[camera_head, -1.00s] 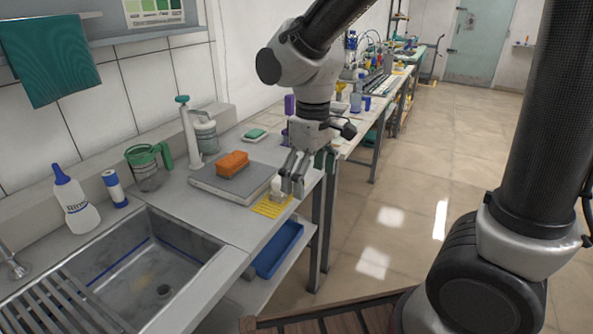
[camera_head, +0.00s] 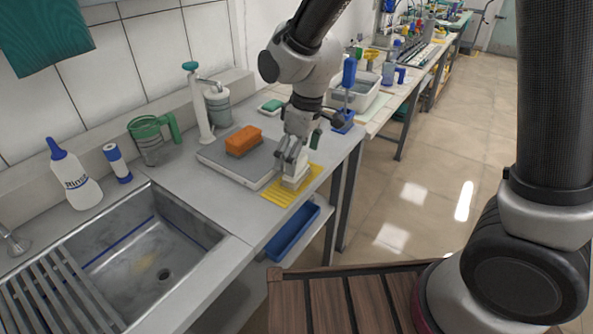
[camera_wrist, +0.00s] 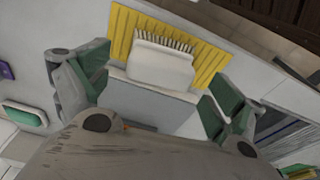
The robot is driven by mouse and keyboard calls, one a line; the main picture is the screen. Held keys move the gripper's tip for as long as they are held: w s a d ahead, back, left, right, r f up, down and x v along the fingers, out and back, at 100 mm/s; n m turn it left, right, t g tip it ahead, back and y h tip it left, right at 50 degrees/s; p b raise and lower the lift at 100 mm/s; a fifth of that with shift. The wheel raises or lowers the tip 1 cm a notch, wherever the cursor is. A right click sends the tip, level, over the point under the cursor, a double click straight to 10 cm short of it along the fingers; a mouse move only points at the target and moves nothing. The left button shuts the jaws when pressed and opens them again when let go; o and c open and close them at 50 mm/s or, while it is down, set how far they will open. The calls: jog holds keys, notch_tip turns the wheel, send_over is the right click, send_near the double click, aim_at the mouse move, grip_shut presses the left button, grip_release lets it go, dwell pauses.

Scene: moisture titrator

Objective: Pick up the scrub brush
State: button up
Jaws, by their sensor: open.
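The scrub brush, a white block (camera_head: 294,182) with a row of bristles, sits on a yellow ribbed mat (camera_head: 276,196) near the front edge of the counter. In the wrist view the white brush (camera_wrist: 160,64) lies on the yellow mat (camera_wrist: 122,32), with its bristles along the far side. My gripper (camera_head: 291,162) is open and close above the brush. In the wrist view its two green-padded fingers stand apart on either side of the brush, with gaps at both sides. The gripper covers part of the brush in the head view.
A grey flat plate (camera_head: 211,154) carrying an orange block (camera_head: 243,141) is just left of the brush. A sink (camera_head: 140,262) lies further left. A blue tray (camera_head: 292,232) is on the shelf below. A blue-handled tool (camera_head: 348,78) stands behind my gripper.

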notch_tip(320, 180, down, 2)
jog(key=shift+w+a+f, duration=0.1)
jog(key=shift+a+f, duration=0.05)
jog(key=shift+c, duration=0.2)
jog(key=c, duration=1.1)
notch_tip(320, 180, up, 10)
jog(key=shift+r, duration=0.1)
